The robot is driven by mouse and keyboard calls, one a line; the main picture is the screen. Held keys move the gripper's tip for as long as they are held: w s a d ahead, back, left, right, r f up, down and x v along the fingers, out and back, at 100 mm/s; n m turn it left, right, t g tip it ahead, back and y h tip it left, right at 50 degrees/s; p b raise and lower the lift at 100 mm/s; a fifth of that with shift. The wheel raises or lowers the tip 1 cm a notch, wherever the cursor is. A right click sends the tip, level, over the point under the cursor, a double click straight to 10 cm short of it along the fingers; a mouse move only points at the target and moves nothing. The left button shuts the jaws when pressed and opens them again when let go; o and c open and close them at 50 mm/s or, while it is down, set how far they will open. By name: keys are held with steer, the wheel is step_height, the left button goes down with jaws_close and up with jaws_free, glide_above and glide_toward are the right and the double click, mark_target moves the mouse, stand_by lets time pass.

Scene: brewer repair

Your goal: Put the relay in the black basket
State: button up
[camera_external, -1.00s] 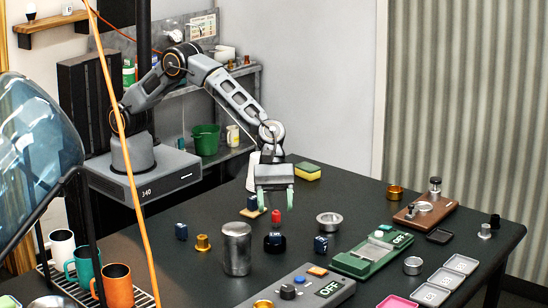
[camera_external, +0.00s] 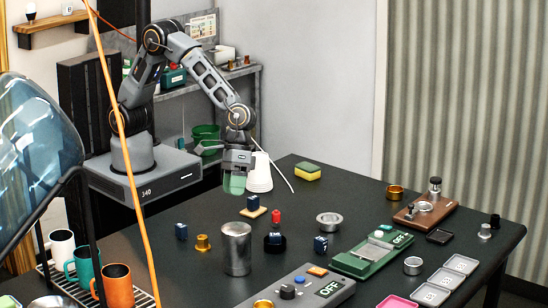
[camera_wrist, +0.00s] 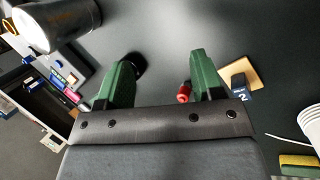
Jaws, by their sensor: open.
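Small dark blue blocks, which look like relays, stand on the black table: one at the left (camera_external: 181,231), one on a small wooden square (camera_external: 252,202), and one further right (camera_external: 320,244). I cannot tell which is the task's relay. In the wrist view, the block on the wooden square (camera_wrist: 241,88) shows a "2". My gripper (camera_external: 235,184) is at the table's far left edge, pointing down beside the stacked white cups, apart from the blocks. Its green fingers are open and empty in the wrist view (camera_wrist: 160,78).
A metal canister (camera_external: 236,250), a brass piece (camera_external: 202,243) and a red-topped piece (camera_external: 276,219) stand near the blocks. White cups (camera_external: 261,173) and a sponge (camera_external: 307,172) lie at the back.

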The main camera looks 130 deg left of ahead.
steer(key=s+a+r+m+t+y, duration=0.1)
steer(key=s+r+m, duration=0.4)
steer(key=s, duration=0.6)
steer(key=s+a+r+m+t+y+b, duration=0.1)
steer(key=s+r+m, duration=0.5)
steer(key=s, duration=0.6)
steer(key=shift+s+a+r+m+t+y+b, duration=0.15)
steer(key=shift+a+r+m+t+y+b, duration=0.35)
steer(key=shift+y, duration=0.7)
steer(key=shift+r, duration=0.15)
